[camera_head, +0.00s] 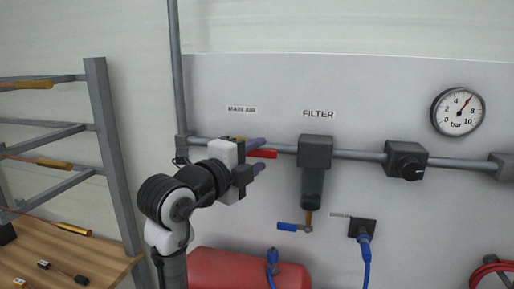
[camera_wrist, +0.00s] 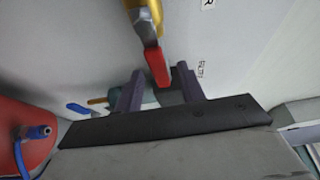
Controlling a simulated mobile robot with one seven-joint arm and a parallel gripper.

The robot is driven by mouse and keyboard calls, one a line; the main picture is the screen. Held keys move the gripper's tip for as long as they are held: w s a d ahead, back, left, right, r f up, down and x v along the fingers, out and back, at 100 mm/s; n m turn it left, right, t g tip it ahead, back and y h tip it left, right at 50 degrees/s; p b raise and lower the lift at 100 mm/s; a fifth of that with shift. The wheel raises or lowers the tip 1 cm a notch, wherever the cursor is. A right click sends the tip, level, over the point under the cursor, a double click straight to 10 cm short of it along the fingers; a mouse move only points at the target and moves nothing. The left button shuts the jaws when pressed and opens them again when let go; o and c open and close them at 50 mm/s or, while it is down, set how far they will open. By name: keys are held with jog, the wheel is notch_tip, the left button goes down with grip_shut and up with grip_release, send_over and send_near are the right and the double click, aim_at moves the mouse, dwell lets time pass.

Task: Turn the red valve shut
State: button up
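The red valve handle (camera_head: 263,154) points right, along the grey pipe, in the head view. Its brass-yellow valve body is mostly hidden behind my gripper there. In the wrist view the red handle (camera_wrist: 157,66) reaches down from the yellow valve body (camera_wrist: 146,14), its free end between the two purple fingers. My gripper (camera_head: 261,156) is open, one finger above and one below the handle in the head view. In the wrist view my gripper (camera_wrist: 160,72) shows a gap on both sides of the handle. I cannot tell how deep the handle sits between the fingers.
The filter (camera_head: 314,184) hangs from the pipe just right of the handle, with a blue lever (camera_head: 288,227) below. A regulator knob (camera_head: 406,161) and gauge (camera_head: 458,111) are farther right. A red tank (camera_head: 232,270) is below. A rack (camera_head: 113,150) stands at left.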

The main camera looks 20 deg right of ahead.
jog(key=shift+w+d, duration=0.3)
jog(key=shift+d, duration=0.05)
grip_shut()
